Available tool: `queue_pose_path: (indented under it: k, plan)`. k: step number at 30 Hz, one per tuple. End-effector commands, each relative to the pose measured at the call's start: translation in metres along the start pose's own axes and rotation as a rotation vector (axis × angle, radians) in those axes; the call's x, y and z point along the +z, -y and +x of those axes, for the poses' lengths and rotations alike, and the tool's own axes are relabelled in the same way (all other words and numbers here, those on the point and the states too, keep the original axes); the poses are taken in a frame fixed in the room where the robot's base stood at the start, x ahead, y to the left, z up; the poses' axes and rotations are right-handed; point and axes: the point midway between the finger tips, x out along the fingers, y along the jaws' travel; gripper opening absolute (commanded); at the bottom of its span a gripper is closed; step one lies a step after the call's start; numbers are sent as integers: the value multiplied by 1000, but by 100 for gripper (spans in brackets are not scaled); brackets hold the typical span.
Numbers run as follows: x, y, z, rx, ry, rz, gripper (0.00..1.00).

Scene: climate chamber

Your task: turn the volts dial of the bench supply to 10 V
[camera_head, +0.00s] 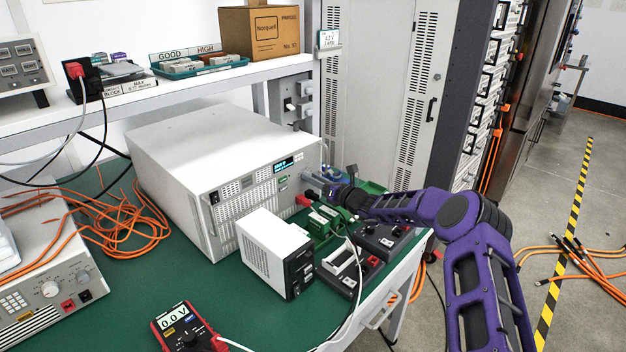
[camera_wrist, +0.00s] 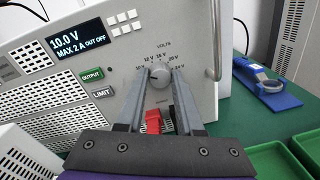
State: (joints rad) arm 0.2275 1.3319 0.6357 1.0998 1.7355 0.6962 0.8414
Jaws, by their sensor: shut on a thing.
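The bench supply (camera_head: 215,150) is a large white box on the green bench. Its display (camera_wrist: 66,44) in the wrist view reads 10.0 V, MAX 2 A, OUT OFF. The volts dial (camera_wrist: 160,76) is a grey round knob with voltage marks in an arc above it. My gripper (camera_wrist: 160,71) is shut on the dial, one finger on each side. Its pointer mark cannot be made out. In the head view my gripper (camera_head: 338,192) is at the right end of the supply's front, and the dial is hidden there.
A red plug (camera_wrist: 153,121) sits in the panel below the dial, between my fingers. The OUTPUT button (camera_wrist: 91,75) and LIMIT button (camera_wrist: 103,92) are left of it. A small white unit (camera_head: 270,250) and black boxes (camera_head: 350,265) crowd the bench in front.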

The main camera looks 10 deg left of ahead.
Motion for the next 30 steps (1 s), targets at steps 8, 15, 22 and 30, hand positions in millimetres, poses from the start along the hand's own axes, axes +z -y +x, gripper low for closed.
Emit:
queue_pose_path:
  k: [8, 15, 22, 30]
  plan:
    - [1, 0, 0, 0, -3, 67, 0]
    - [1, 0, 0, 0, -3, 74, 0]
    - [1, 0, 0, 0, -3, 73, 46]
    - [0, 0, 0, 1, -4, 73, 66]
